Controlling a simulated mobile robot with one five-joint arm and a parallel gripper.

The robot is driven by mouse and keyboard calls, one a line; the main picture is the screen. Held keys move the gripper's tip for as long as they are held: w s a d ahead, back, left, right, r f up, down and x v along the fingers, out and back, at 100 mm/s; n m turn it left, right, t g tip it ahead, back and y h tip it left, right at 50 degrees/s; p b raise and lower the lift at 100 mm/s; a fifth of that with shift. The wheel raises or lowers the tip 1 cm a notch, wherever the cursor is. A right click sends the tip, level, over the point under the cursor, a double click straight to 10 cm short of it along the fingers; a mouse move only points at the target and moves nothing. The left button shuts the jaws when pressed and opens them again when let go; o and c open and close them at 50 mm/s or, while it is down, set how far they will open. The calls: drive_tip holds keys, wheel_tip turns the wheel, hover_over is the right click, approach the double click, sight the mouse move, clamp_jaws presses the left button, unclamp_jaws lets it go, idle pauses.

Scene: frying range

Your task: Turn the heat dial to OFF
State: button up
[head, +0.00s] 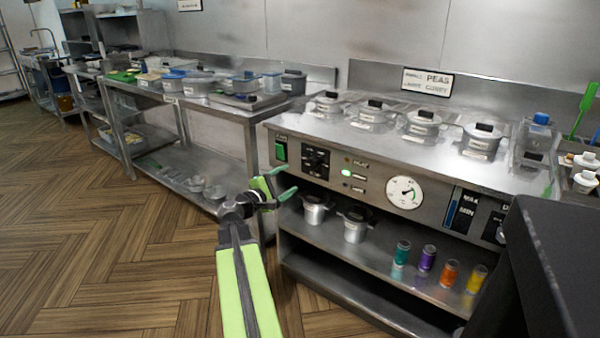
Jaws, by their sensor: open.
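A black dial (316,160) with small white marks around its knob sits on the front panel of the steel range (300,135), left of the lamps. Its lettering and exact setting are too small to read. A second black control (494,227) at the panel's right end is partly hidden by a dark block. I cannot tell for sure which is the heat dial. My gripper (281,184) is open and empty, with green fingers apart. It appears below and left of the black dial, in front of the range's left end, and seems clear of the panel.
A green switch (280,151), a lit green lamp (346,173) and a round white gauge (404,192) share the panel. Lidded pots stand on top. Coloured jars (427,258) stand on the shelf below. A dark block (550,260) fills the right foreground; the wooden floor at left is clear.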

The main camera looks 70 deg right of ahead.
drive_tip(key=v, duration=0.4)
drive_tip(key=shift+w+a, duration=0.1)
drive_tip(key=shift+a, duration=0.25)
